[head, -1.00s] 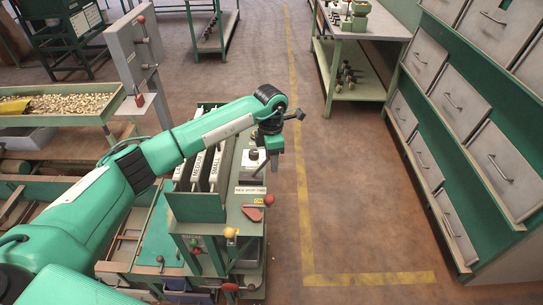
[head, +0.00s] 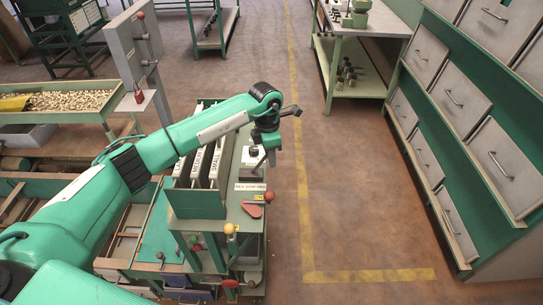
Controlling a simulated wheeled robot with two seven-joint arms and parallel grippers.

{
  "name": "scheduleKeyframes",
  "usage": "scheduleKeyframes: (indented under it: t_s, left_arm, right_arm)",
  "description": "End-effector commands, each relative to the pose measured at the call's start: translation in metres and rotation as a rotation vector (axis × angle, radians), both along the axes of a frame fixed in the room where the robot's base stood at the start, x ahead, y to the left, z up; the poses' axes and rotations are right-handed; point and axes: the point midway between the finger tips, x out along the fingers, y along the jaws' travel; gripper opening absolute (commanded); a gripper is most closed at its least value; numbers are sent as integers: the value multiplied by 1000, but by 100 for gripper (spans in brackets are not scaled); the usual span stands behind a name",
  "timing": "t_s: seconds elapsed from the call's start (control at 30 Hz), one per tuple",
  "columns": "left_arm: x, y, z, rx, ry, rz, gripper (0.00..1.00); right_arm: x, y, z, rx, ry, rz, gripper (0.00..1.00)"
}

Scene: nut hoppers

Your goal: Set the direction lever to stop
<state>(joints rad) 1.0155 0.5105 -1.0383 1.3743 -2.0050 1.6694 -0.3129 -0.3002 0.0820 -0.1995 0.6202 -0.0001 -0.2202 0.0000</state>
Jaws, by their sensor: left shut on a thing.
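The direction lever's label plate (head: 250,187), reading REV STOP FWD, is on the near end of the green and grey machine bench. My left gripper (head: 270,151) is just behind the plate, pointing down. It is shut on the direction lever, whose thin dark rod (head: 261,162) slants down and left from the jaws. The jaws hide the lever's top, and I cannot tell exactly which of the three marks it stands at. My right gripper is not in view.
White labelled panels (head: 200,165) stand left of the gripper. Grey drawers (head: 497,165) line the right. The floor between is clear.

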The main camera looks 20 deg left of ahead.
Motion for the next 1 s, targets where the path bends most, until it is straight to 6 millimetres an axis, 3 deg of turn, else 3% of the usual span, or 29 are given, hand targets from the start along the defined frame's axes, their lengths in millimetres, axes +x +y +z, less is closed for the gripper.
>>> scheduleKeyframes:
  t_s: [0.3,0.4,0.53,1.0]
  left_arm:
    - [-5,22,5,-193,-59,2,0]
    - [-7,29,8,-261,-79,4,0]
    - [-10,37,11,-342,-101,4,0]
    - [-14,54,19,-358,-106,2,0]
  right_arm:
    - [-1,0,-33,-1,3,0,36]
    - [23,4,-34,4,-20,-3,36]
    - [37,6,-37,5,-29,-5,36]
    - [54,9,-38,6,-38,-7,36]
